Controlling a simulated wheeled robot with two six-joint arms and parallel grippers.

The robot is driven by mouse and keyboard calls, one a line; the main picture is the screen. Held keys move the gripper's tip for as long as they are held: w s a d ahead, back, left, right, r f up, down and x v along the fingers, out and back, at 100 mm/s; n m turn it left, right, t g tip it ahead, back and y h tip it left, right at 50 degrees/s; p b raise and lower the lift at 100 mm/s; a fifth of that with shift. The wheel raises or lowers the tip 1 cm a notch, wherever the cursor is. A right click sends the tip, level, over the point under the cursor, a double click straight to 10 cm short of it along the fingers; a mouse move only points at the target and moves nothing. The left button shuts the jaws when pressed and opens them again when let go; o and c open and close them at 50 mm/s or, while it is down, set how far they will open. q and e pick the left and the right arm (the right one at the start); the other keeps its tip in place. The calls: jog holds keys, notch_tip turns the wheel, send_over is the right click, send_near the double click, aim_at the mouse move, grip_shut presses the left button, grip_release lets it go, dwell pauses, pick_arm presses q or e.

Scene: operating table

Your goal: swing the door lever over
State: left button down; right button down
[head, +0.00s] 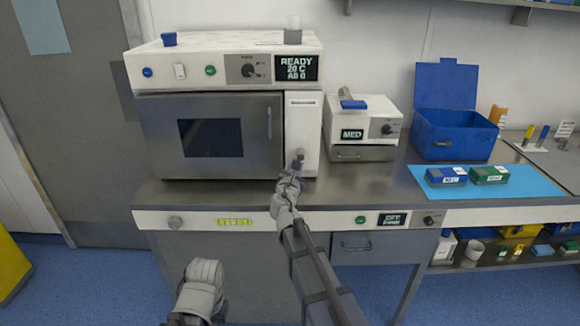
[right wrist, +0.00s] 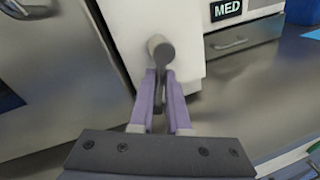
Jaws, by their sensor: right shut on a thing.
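The door lever (right wrist: 162,48) is a grey handle with a round hub on the white panel right of the steel oven door. In the right wrist view it hangs down from its hub, between my right gripper's fingers (right wrist: 163,95). My right gripper (head: 297,163) is at the lever in the head view and covers most of it; it is shut on the lever. The oven door (head: 210,137) with its dark window looks closed. My left gripper (head: 200,290) is low at the front, away from the lever; its fingers cannot be made out.
A smaller white device marked MED (head: 362,120) stands right of the oven. A blue open box (head: 453,135) is further right, with a blue and a green box on a light blue mat (head: 520,185) before it. The steel counter (head: 370,185) in front of the MED device is clear.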

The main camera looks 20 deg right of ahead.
jog(key=m+p, duration=0.1)
jog(key=m, duration=0.1)
jog(key=a+r+m+y+p, duration=0.1)
jog(key=m+p, duration=0.1)
jog(key=m, duration=0.1)
jog(key=shift+w+a+r+m, duration=0.15)
jog(key=shift+r+m, duration=0.1)
jog(key=shift+m, duration=0.05)
jog(key=m, duration=0.1)
jog(key=m+y+p, duration=0.1)
jog(key=m, duration=0.1)
jog(key=r+m+y+p, duration=0.1)
jog(key=shift+a, duration=0.25)
jog(key=shift+w+m, duration=0.1)
jog(key=shift+m, duration=0.3)
jog(key=shift+r, duration=0.1)
jog(key=c, duration=0.9)
grip_release()
jog(key=p+v, duration=0.1)
jog(key=v, duration=0.6)
jog(key=shift+s, duration=0.35)
jog(key=shift+a+r, duration=0.1)
jog(key=shift+r, duration=0.05)
